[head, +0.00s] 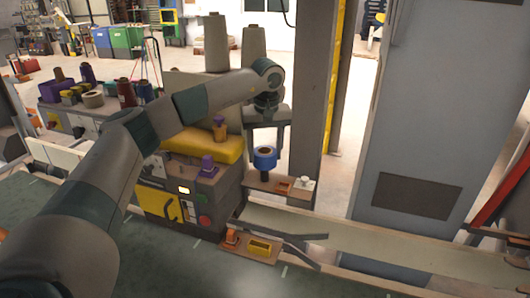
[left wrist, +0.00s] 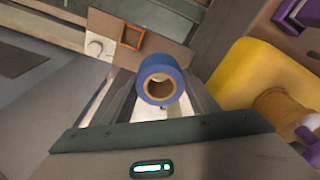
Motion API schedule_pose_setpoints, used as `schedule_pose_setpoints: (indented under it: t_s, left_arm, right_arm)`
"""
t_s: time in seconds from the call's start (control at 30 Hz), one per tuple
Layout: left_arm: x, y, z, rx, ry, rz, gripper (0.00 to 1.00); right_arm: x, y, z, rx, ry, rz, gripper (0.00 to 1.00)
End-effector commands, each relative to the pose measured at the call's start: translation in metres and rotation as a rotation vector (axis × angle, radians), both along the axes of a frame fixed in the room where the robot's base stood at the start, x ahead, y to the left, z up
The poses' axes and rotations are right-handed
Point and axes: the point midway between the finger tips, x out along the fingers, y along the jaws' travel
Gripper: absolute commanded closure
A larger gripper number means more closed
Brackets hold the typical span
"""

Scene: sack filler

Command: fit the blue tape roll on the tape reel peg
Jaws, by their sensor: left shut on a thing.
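The blue tape roll (head: 265,158) has a tan cardboard core. It shows end-on in the left wrist view (left wrist: 160,72) between the two grey fingers. My left gripper (head: 265,148) points down and is shut on the roll. A dark post, which looks like the tape reel peg (head: 264,175), stands on a small wooden shelf directly under the roll in the head view. I cannot tell whether the roll is around the peg or just above it. The peg is hidden in the left wrist view. My right gripper is not in view.
A machine with a yellow cushion (head: 200,146) and purple-topped parts stands to the left. A grey column (head: 312,100) rises close on the right.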

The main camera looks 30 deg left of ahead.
Motion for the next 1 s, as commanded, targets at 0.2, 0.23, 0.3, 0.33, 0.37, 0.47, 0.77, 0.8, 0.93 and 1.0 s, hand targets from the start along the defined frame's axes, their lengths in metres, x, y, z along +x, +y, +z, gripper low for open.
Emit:
schedule_pose_setpoints:
  t_s: [0.2,0.23,0.3,0.33,0.37,0.47,0.77,0.8,0.93,1.0]
  left_arm:
    - [0.0,0.0,0.0,0.0,0.0,0.001,0.69]
    - [0.0,0.0,0.0,0.0,0.0,0.003,0.69]
    - [0.0,-0.001,0.0,0.0,0.0,0.009,0.69]
    - [0.0,-0.001,0.0,-0.001,-0.001,0.014,0.69]
    - [0.0,-0.001,0.0,0.0,0.0,0.02,0.69]
    - [0.001,-0.003,0.001,0.001,-0.001,0.051,0.69]
    - [0.003,-0.015,0.004,0.0,0.0,0.274,0.69]
    - [0.003,-0.017,0.005,0.0,-0.002,0.32,0.69]
    - [0.004,-0.026,0.008,0.001,-0.001,0.497,0.69]
    - [0.005,-0.031,0.01,0.001,-0.001,0.597,0.69]
  right_arm:
    - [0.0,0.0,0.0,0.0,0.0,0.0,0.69]
    - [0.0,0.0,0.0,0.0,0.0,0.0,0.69]
    - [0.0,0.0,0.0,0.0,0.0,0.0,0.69]
    - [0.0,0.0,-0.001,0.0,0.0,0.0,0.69]
    - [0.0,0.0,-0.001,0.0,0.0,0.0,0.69]
    - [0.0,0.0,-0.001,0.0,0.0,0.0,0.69]
    - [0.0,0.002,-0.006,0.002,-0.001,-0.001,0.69]
    - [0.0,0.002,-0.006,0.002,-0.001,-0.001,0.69]
    - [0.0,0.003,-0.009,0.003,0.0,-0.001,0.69]
    - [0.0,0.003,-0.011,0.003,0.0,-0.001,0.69]
